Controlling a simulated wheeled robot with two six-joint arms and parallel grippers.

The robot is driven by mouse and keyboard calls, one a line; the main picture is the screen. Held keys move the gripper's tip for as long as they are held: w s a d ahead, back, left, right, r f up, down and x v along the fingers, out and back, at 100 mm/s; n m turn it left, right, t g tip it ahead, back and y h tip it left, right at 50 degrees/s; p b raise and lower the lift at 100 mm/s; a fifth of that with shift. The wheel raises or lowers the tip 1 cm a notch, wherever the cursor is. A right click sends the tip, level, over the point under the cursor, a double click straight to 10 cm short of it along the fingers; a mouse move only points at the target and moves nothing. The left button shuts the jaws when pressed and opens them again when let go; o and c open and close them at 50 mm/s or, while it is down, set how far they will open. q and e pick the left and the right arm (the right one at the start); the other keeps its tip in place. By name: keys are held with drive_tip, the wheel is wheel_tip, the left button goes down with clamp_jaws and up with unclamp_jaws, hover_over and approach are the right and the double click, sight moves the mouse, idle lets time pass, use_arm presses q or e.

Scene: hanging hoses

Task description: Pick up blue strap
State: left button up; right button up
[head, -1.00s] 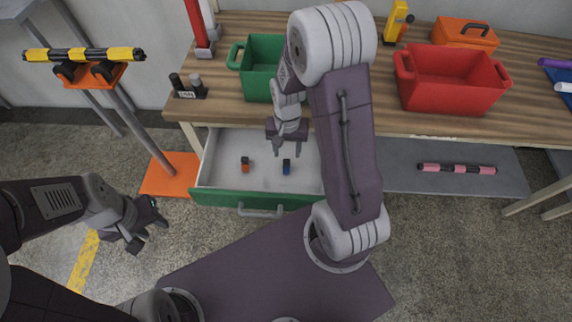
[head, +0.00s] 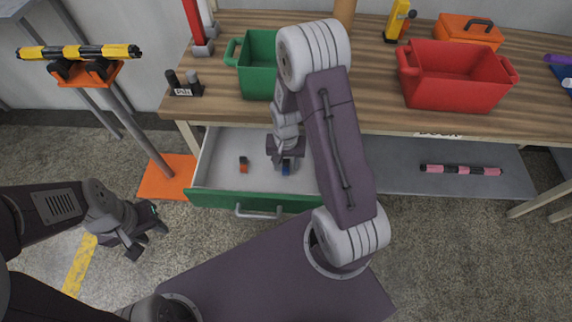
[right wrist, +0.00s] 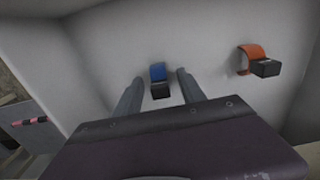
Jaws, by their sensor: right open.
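The blue strap (head: 286,168) is a small blue piece with a black end. It lies in the open drawer (head: 215,185) under the workbench. In the right wrist view the blue strap (right wrist: 158,73) sits between the two finger tips, with its black end toward me. My right gripper (head: 285,166) is open, pointing down into the drawer just over the strap, one finger on each side; I cannot tell if they touch it. The gripper also shows in the right wrist view (right wrist: 160,88). My left gripper (head: 147,245) hangs over the floor at the left, its fingers apart and empty.
An orange strap (head: 243,165) lies in the drawer, left of the blue one in the head view. The drawer walls and green front stand close around my right gripper. A green bin (head: 256,70) and red bin (head: 455,80) stand on the bench above.

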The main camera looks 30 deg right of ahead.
sight(286, 162)
clamp_jaws()
wheel_tip(286, 162, up, 10)
drive_tip(key=p, duration=0.3)
drive_tip(key=c, duration=0.6)
unclamp_jaws()
drive_tip(key=shift+c, duration=0.2)
clamp_jaws()
